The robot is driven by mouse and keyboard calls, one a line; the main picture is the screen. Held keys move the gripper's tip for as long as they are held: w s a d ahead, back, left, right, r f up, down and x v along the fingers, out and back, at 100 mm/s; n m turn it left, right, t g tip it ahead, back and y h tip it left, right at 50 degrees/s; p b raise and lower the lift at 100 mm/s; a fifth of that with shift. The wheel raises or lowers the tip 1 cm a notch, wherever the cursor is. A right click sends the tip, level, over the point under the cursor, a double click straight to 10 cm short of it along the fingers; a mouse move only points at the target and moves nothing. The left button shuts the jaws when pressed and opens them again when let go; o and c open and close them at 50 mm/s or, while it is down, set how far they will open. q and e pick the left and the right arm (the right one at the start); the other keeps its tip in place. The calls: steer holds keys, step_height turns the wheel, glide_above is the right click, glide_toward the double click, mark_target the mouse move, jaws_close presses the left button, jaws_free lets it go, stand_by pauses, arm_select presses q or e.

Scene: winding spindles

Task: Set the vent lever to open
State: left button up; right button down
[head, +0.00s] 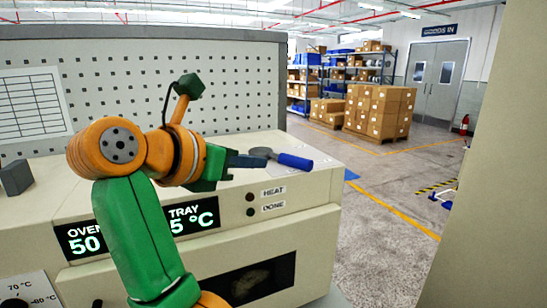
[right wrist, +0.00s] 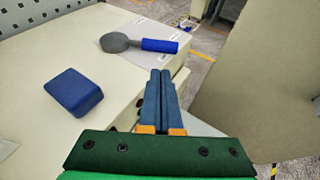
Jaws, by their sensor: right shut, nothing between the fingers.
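The vent lever has a grey round hub and a blue handle (head: 295,161). It lies on top of the cream oven housing near its right end, with the handle pointing right. The right wrist view shows the lever (right wrist: 158,45) over a pale plate (right wrist: 130,32) whose marks are too small to read. My right gripper (head: 262,160) is shut and empty, just left of the hub in the head view. In the right wrist view its closed fingers (right wrist: 161,74) are apart from the lever, which lies beyond the tips. My left gripper is not in view.
A blue block (right wrist: 73,92) sits on the housing top, left of my fingers. A grey block (head: 15,177) stands at the far left. The oven front has displays (head: 82,240), HEAT and DONE lamps (head: 250,205) and a dark window. A beige panel (head: 480,200) rises at right.

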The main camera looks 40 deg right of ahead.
steer(key=p, duration=0.2)
glide_toward(293, 165)
steer(key=x, duration=0.4)
steer(key=shift+w+d, duration=0.2)
steer(key=shift+d, duration=0.2)
steer(key=shift+p+x, duration=0.5)
steer(key=shift+x, duration=0.3)
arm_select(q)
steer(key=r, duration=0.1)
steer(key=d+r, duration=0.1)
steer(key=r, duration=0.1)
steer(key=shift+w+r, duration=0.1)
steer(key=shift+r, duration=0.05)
arm_select(e)
steer(key=shift+d+f, duration=0.2)
steer(key=shift+d, duration=0.05)
